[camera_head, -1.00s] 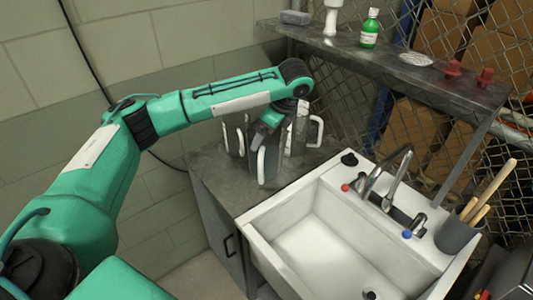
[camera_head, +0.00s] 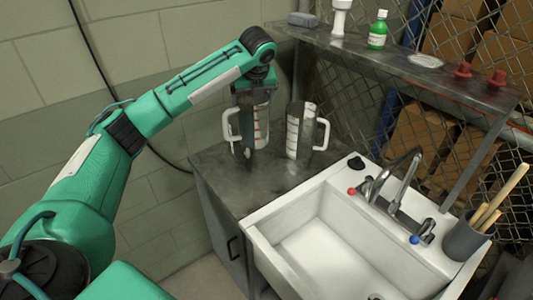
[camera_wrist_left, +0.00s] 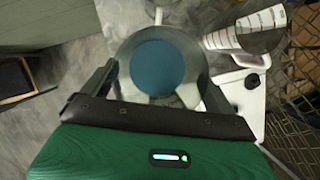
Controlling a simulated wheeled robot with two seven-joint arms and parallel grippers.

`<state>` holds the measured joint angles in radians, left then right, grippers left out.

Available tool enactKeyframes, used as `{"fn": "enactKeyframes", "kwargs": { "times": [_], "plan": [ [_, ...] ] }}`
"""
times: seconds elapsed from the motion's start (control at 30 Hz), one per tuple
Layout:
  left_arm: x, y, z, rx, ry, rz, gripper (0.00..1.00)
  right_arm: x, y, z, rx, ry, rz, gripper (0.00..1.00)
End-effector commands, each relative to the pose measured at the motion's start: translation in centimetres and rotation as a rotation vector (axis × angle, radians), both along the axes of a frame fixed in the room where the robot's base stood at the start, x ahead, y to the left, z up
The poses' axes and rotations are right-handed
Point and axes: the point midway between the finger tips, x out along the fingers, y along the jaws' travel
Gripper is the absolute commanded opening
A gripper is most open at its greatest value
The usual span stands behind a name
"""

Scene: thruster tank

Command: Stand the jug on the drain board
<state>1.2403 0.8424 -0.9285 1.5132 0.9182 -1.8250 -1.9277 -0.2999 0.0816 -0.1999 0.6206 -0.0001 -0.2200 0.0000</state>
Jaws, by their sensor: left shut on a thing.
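A clear jug with red marks and a white handle (camera_head: 263,122) hangs upright below my left gripper (camera_head: 252,92), its handle to the left. The left wrist view looks down into its round mouth, with a blue disc inside (camera_wrist_left: 157,68); the gripper's fingers (camera_wrist_left: 157,88) lie on either side of it, shut on it. I cannot tell whether its base touches the dark grey top (camera_head: 210,165) left of the sink, which looks like the drain board. My right gripper is not in view.
A second marked jug (camera_head: 293,133) stands just right, its handle to the right; it shows in the wrist view (camera_wrist_left: 240,36). The white sink (camera_head: 262,225) with taps (camera_head: 405,170) is in front. A shelf (camera_head: 440,80) holds a green bottle (camera_head: 378,30). A cup of wooden handles (camera_head: 462,240) stands right.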

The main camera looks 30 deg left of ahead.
Motion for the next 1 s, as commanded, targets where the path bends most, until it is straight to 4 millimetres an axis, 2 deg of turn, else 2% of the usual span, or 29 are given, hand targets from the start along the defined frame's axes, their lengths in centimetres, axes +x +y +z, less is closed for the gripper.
{"fn": "enactKeyframes", "kwargs": {
  "times": [0.53, 0.63, 0.87, 1.0],
  "plan": [
    [-0.1, 0.0, -12.5, 0.0, 0.003, 0.001, 0.2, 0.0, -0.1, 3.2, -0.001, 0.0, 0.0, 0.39],
    [-0.1, 0.0, -13.9, 0.0, 0.0, 0.001, 0.2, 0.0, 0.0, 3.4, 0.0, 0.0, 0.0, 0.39],
    [0.0, 0.0, -15.4, 0.0, 0.0, 0.001, 0.2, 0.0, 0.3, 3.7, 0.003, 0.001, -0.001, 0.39],
    [-0.1, -0.1, -17.1, -0.001, 0.002, -0.001, 0.2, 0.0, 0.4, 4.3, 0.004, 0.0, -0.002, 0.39]
  ]
}}
